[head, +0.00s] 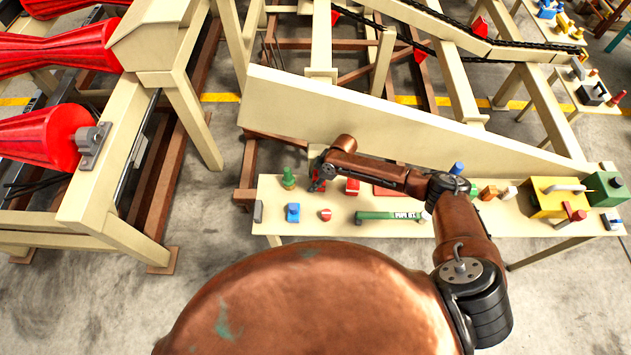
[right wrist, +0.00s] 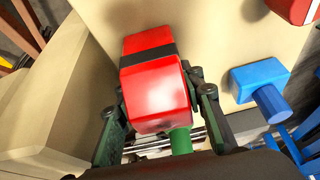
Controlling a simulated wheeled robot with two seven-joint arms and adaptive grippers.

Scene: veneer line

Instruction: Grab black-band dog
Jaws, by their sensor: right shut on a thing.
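The black-band dog (right wrist: 152,88) is a red block with a black band across its far part and a green stub at its near end. It fills the middle of the right wrist view. My right gripper (right wrist: 157,92) has one dark green finger on each side of it and is shut on it. In the head view, my right gripper (head: 317,178) is at the left part of the table, and the dog there is mostly hidden by it. I cannot tell whether the dog still touches the tabletop. My left gripper is not in view.
The cream table (head: 272,228) also holds a green dog (head: 289,179), a blue dog (head: 292,212), a red block (head: 352,187), a green tube (head: 388,216) and a yellow box (head: 558,204). A cream beam (head: 350,115) runs behind it. Red rollers (head: 45,137) stand left.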

